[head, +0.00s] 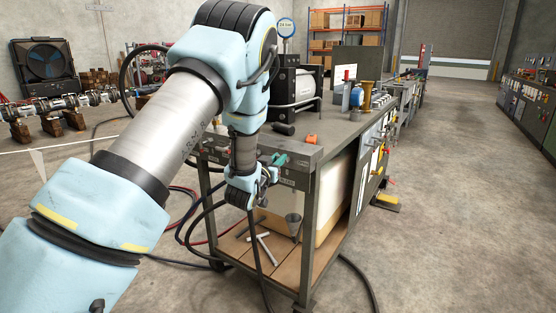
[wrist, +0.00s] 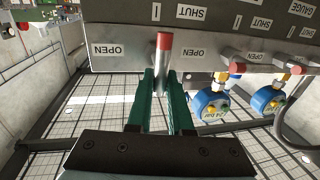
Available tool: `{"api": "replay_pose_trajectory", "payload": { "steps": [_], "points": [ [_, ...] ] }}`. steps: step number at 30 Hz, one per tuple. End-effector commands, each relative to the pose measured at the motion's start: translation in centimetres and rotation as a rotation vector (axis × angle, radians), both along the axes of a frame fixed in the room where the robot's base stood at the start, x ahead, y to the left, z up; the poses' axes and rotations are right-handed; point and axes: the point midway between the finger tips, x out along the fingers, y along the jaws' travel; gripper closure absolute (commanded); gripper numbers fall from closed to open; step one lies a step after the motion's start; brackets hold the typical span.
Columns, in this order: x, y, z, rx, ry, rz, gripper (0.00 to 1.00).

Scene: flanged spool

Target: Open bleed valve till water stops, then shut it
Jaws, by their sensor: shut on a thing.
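In the wrist view, my gripper (wrist: 161,80) has its two green fingers closed on a short grey valve lever (wrist: 163,56) with a red end. The lever sticks out from the edge of a dark panel (wrist: 125,30). White OPEN labels (wrist: 107,50) stand to either side of it, and a SHUT label (wrist: 191,12) is above. I cannot read a label naming it as the bleed valve. In the head view, my gripper (head: 275,161) is at the near left end of the bench. No water can be made out.
Two blue gauges (wrist: 210,103) and more red-ended handles (wrist: 234,56) are close on the right in the wrist view. The metal bench (head: 310,152) has a grey cup (head: 293,222) on its lower shelf. Hoses (head: 358,285) lie on the floor.

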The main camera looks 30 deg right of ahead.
Motion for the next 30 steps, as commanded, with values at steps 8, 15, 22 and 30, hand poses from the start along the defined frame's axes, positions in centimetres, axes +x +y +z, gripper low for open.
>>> {"api": "replay_pose_trajectory", "payload": {
  "steps": [8, 15, 22, 30],
  "points": [
    [0.2, 0.1, 0.0, -0.032, 0.054, 0.001, 1.0],
    [0.5, 0.3, -0.1, -0.112, 0.196, 0.001, 1.0],
    [1.0, 0.6, -0.3, -0.217, 0.384, 0.003, 1.0],
    [1.4, 0.8, -0.5, -0.339, 0.606, 0.003, 1.0]
  ]
}}
